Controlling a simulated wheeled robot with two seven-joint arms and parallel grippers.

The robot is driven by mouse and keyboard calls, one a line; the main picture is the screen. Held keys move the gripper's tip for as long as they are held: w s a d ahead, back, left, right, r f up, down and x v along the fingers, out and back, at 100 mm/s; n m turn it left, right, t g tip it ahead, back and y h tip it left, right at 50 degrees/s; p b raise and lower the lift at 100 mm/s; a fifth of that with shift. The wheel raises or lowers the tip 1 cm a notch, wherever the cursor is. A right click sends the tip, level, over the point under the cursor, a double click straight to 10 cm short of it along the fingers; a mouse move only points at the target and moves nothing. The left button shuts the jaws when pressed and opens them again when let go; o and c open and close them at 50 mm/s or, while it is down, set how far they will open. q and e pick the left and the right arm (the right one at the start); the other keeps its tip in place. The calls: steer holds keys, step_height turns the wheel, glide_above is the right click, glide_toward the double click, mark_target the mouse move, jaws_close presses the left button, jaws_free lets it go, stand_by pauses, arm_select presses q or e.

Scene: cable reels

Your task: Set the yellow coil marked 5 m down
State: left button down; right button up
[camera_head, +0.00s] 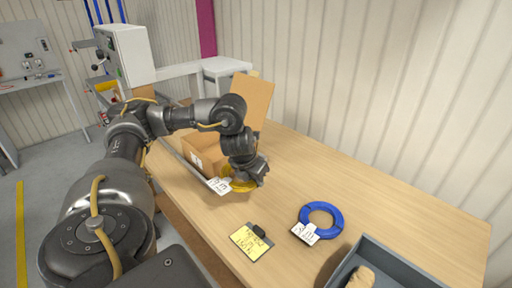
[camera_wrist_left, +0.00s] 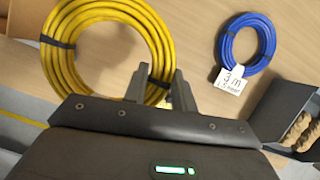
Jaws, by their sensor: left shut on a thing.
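The yellow coil (camera_wrist_left: 69,68) is a ring of yellow cable with dark bands. In the left wrist view it fills the upper left, and my left gripper (camera_wrist_left: 158,85) is shut on its near right side. In the head view the yellow coil (camera_head: 242,185) is mostly hidden under my left gripper (camera_head: 254,175), over the table beside the cardboard box. A white tag (camera_head: 219,185) hangs at its left edge; its writing is too small to read. I cannot tell whether the coil touches the table. My right gripper is not in view.
A blue coil (camera_head: 336,210) with a white tag lies on the wooden table (camera_head: 400,215). A clipboard with a yellow note (camera_head: 250,241) lies at the front. A grey tray (camera_head: 400,270) stands at the lower right. An open cardboard box (camera_head: 203,150) stands behind my gripper.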

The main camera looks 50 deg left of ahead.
arm_select(q)
steer(key=shift+w+d+n, duration=0.15)
steer(key=shift+d+n, duration=0.25)
steer(key=shift+d, duration=0.15)
steer(key=s+d+r+n+g, duration=0.1)
steer(key=d+r+n+g, duration=0.1)
steer(key=d+n, duration=0.6)
steer(key=s+d+r+n+g, duration=0.1)
steer(key=d+n+g, duration=0.3)
steer(key=n, duration=1)
steer(key=s+d+r+n+g+h, duration=0.1)
steer(key=d+r+n+g, duration=0.2)
steer(key=d+n, duration=0.7)
steer(key=shift+d+r+n, duration=0.2)
steer(key=shift+d+n, duration=0.2)
steer(key=shift+d, duration=0.45)
